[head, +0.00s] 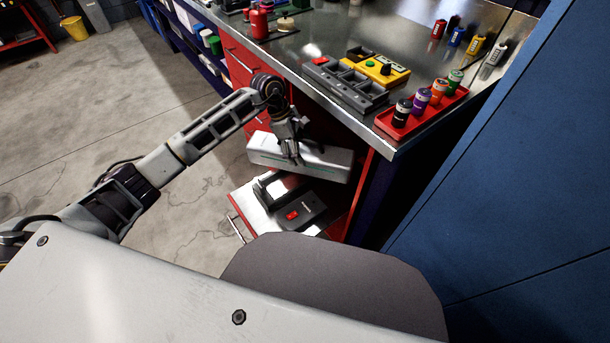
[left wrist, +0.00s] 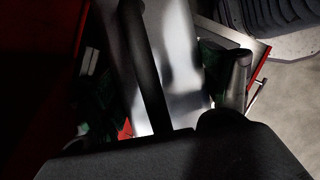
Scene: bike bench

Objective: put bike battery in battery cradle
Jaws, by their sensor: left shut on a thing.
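The bike battery (head: 325,162) is a long white block with a thin green stripe. In the head view my left gripper (head: 292,155) is shut on it near its middle, holding it lengthwise above the open drawer. The dark grey battery cradle (head: 312,208), with a red patch, lies in that drawer (head: 254,212), below and apart from the battery. The battery partly covers the drawer's back. My right gripper is not in view.
The steel workbench (head: 330,50) stands above and behind the drawer, its corner near the battery's right end. On it are a grey tray (head: 345,90), a yellow device (head: 378,68) and a red tray (head: 395,128) with several small cylinders. A blue wall panel closes the right.

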